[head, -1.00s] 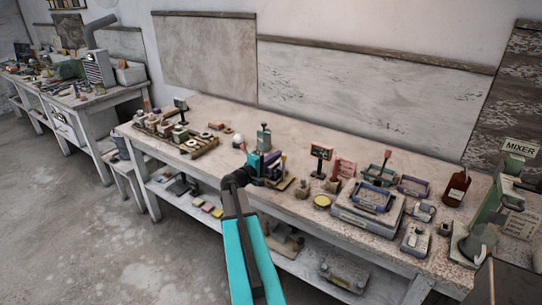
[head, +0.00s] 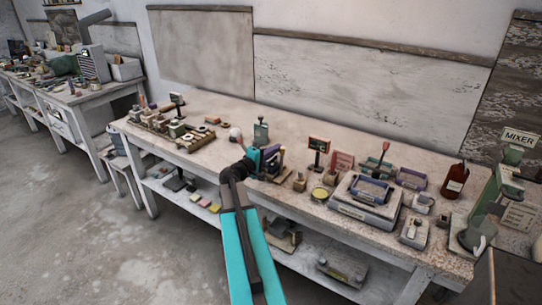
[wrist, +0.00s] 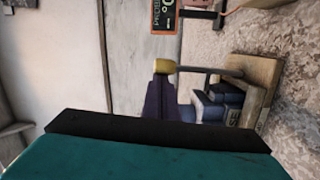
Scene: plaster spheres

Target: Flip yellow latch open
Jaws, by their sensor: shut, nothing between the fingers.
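In the wrist view a small yellow piece (wrist: 165,66) sits at the end of a purple part (wrist: 160,98). A thin dark bar runs from it towards a tan block. I cannot tell whether this piece is the latch or how it is set. Dark blue parts (wrist: 215,101) stand beside the purple one. My gripper (head: 255,158) is shut and empty, close to this purple and dark fixture (head: 271,158) on the bench. Its teal and black body fills the bottom of the wrist view and hides part of the fixture. Contact cannot be made out.
The fixture stands near the front edge of a long bench (head: 222,107). The bench's back middle is clear.

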